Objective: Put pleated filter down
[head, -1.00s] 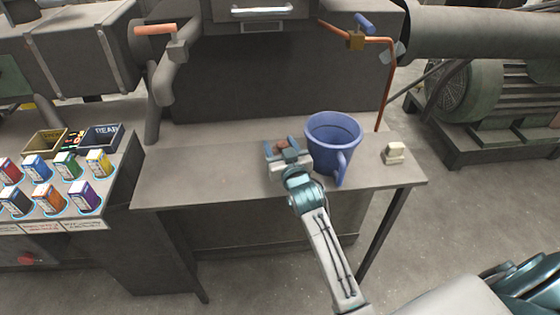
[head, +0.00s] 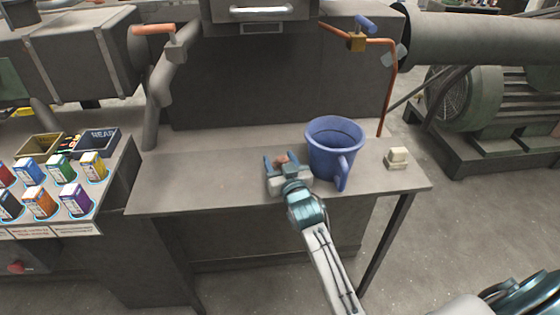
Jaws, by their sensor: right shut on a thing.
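My right gripper (head: 281,162) is over the grey table, just left of the blue mug. It is shut on a small reddish-brown thing (head: 281,158), which shows between its two blue fingers. This is likely the pleated filter, but it is too small to make out pleats. The gripper hides its underside, so I cannot tell whether it touches the table. My left gripper is not in view.
A blue mug (head: 335,152) stands close to the right of the gripper. A small cream block (head: 397,157) sits farther right on the table (head: 200,188). The table left of the gripper is clear. Several coloured boxes (head: 69,196) stand on the left bench.

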